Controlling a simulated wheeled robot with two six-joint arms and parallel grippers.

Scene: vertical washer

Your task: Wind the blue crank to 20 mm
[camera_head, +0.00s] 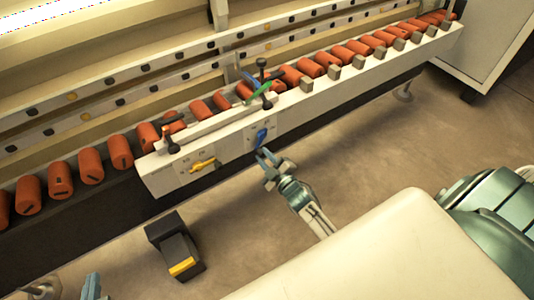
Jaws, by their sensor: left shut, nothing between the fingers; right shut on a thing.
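The blue crank (262,136) sits on the front face of the white machine housing, beside a small marked scale plate. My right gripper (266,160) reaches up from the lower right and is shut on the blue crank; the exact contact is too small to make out. The scale reading is too small to read. My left gripper (92,286) shows only partly at the bottom left edge, shut and empty, far from the crank.
A yellow crank (203,165) is on the same housing to the left. A green lever (258,91) and black clamp knobs stand above. Several orange rollers (90,165) line the rail. A black pedal box (175,245) stands on the floor (370,150), otherwise clear in front.

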